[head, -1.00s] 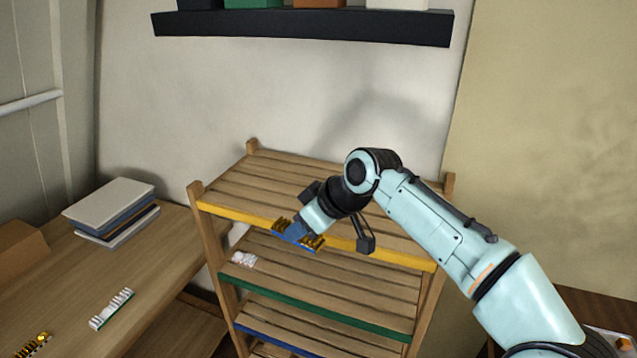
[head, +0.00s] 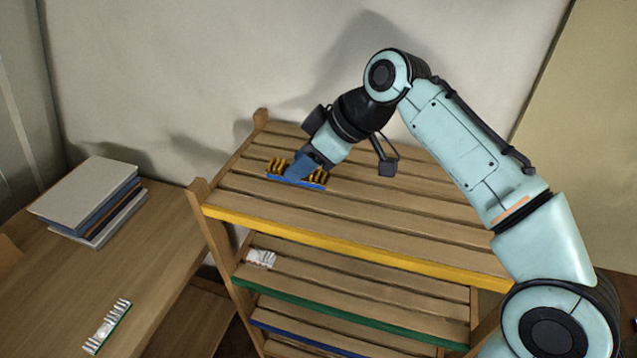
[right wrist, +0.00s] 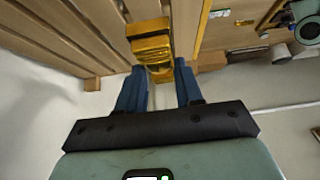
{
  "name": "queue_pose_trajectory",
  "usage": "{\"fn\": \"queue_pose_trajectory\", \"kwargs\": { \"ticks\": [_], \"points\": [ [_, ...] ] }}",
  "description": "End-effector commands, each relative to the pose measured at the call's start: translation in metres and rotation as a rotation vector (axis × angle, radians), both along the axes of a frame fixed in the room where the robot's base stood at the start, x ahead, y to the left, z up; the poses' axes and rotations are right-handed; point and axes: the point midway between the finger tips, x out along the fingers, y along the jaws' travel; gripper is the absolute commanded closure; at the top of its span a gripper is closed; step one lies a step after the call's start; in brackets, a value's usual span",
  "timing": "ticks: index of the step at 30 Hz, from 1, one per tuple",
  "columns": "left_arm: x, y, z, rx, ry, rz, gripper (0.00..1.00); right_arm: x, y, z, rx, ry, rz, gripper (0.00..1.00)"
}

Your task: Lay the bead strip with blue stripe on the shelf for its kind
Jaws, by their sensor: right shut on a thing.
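The bead strip with blue stripe (head: 297,181) has gold beads along a blue edge. My right gripper (head: 301,164) is shut on it at its middle, over the left part of the rack's top shelf (head: 380,225), which has a yellow front edge. I cannot tell whether the strip touches the slats. In the right wrist view the gold beads (right wrist: 152,48) show between the blue fingers. Below are a shelf with a green front edge (head: 350,307), holding a white-beaded piece (head: 261,258), and a shelf with a blue front edge (head: 300,340). My left gripper is out of view.
A wooden table (head: 150,265) at left holds a stack of books (head: 88,200) and a white-beaded strip with a green edge (head: 107,326). The wall stands close behind the rack. The top shelf's slats around the held strip are clear.

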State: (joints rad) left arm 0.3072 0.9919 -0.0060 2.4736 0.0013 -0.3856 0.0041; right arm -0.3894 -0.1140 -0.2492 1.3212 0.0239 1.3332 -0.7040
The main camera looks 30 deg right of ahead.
Motion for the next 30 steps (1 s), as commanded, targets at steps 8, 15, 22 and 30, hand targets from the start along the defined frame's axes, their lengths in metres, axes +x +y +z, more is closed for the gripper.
{"fn": "queue_pose_trajectory", "kwargs": {
  "ticks": [8, 15, 22, 30],
  "points": [
    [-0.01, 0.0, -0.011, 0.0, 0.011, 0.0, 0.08, 0.0, 0.0, -0.028, 0.0, 0.0, -0.001, 1.0],
    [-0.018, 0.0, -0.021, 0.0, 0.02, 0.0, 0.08, 0.0, 0.0, -0.058, 0.001, 0.0, -0.001, 1.0],
    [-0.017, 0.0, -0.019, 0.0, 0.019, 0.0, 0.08, 0.0, 0.0, -0.059, -0.001, 0.003, 0.0, 0.48],
    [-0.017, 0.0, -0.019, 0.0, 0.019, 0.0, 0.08, 0.0, 0.0, -0.058, 0.0, 0.0, -0.001, 0.35]
  ]
}}
